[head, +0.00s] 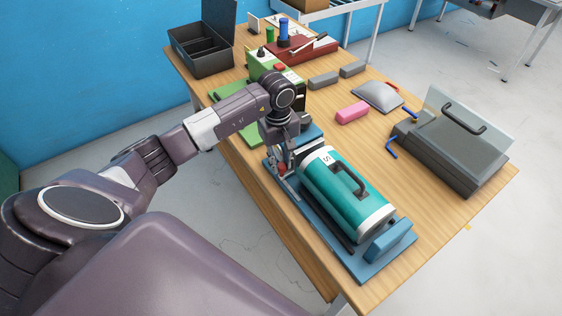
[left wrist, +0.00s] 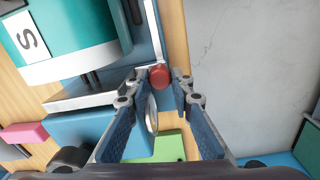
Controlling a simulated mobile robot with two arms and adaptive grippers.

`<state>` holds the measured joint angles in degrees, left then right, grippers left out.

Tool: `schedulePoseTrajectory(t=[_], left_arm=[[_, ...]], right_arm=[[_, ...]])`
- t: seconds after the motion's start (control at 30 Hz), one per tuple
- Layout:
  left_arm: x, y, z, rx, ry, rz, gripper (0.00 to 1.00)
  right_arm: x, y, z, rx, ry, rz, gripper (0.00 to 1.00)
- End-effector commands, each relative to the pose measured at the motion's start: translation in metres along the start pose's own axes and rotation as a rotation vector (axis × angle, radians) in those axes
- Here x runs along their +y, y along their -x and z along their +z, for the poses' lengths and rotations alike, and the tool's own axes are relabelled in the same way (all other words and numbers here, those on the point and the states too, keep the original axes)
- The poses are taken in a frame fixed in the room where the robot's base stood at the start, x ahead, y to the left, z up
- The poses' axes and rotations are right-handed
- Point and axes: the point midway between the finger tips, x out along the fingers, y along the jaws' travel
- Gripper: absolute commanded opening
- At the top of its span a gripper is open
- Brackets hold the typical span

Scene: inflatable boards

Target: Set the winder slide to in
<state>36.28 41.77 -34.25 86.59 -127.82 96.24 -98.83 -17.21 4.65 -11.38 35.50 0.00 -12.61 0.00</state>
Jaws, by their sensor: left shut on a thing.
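The winder is a teal drum (head: 345,190) with white ends, a dark handle and a label marked S, lying on a blue base (head: 372,268) at the table's near edge. It also shows at the upper left of the left wrist view (left wrist: 85,25). A red knob (left wrist: 160,76) sits at the base's edge beside a pale end plate. My left gripper (head: 281,168) reaches down at the far left end of the base. In the left wrist view its two fingertips (left wrist: 157,84) are on either side of the red knob, shut on it. My right gripper is out of view.
A green machine (head: 268,70) stands behind my left wrist. A grey box with a clear lid (head: 450,150) is at the right, and a pink block (head: 352,112) and a grey domed piece (head: 378,96) lie between. An open black case (head: 200,55) is at the back left.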

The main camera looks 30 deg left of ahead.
Motion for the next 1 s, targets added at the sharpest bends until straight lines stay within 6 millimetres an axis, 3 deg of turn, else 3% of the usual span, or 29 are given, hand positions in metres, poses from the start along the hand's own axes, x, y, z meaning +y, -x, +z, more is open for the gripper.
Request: schedulePoseTrajectory(t=[0.23, 0.53, 0.87, 0.9, 1.0], left_arm=[[0.000, 0.000, 0.001, 0.001, 0.000, 0.000, 0.00], [0.008, -0.001, 0.043, 0.001, -0.004, 0.003, 0.00], [0.008, -0.001, 0.051, -0.006, -0.002, 0.000, 0.00], [0.008, -0.001, 0.051, -0.007, -0.002, 0.000, 0.23], [0.008, -0.001, 0.051, -0.005, -0.002, 0.000, 0.29]], right_arm=[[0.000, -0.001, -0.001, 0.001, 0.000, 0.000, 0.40], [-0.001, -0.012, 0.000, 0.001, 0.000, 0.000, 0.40], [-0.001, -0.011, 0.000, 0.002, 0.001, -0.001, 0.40], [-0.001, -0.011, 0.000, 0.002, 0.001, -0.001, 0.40], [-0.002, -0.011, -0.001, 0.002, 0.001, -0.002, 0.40]])
